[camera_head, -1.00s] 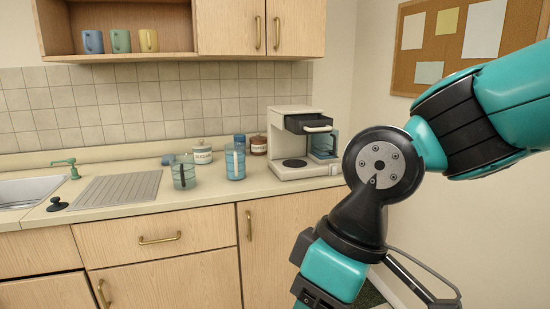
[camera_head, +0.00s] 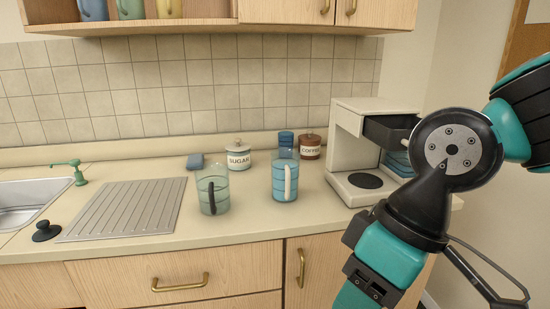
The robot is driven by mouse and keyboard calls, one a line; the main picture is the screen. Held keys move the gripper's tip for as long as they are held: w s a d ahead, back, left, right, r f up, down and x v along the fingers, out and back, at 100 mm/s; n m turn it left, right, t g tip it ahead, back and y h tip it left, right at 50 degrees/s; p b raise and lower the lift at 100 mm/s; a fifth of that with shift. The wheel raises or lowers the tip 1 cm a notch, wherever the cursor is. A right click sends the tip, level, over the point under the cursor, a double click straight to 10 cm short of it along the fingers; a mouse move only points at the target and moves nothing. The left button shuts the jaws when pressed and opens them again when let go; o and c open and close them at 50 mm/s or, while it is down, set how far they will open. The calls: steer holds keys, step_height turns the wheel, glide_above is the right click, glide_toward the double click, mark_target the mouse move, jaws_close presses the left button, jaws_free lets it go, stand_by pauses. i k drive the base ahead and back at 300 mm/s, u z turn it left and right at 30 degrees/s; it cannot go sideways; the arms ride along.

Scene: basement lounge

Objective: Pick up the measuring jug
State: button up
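Two clear, banded jugs stand upright on the counter. One is a greenish-grey jug with a dark handle (camera_head: 206,186). To its right is a blue jug with a white handle (camera_head: 280,180). I cannot tell from their markings which is the measuring jug. Both handles face roughly towards me, and nothing touches either jug. My arm fills the right side of the view, clear of both jugs in the picture. My gripper itself is out of view.
A sugar jar (camera_head: 238,158), coffee jar (camera_head: 310,148), small blue container (camera_head: 286,138) and blue-grey object (camera_head: 195,162) stand behind the jugs. A coffee maker (camera_head: 346,142) stands to the right. A ribbed drainer (camera_head: 126,208) and dark stopper (camera_head: 46,232) lie left. Counter in front is clear.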

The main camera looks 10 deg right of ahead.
mark_target(285, 162)
steer(key=u, duration=0.15)
steer(key=i, duration=0.9)
steer(key=u, duration=0.35)
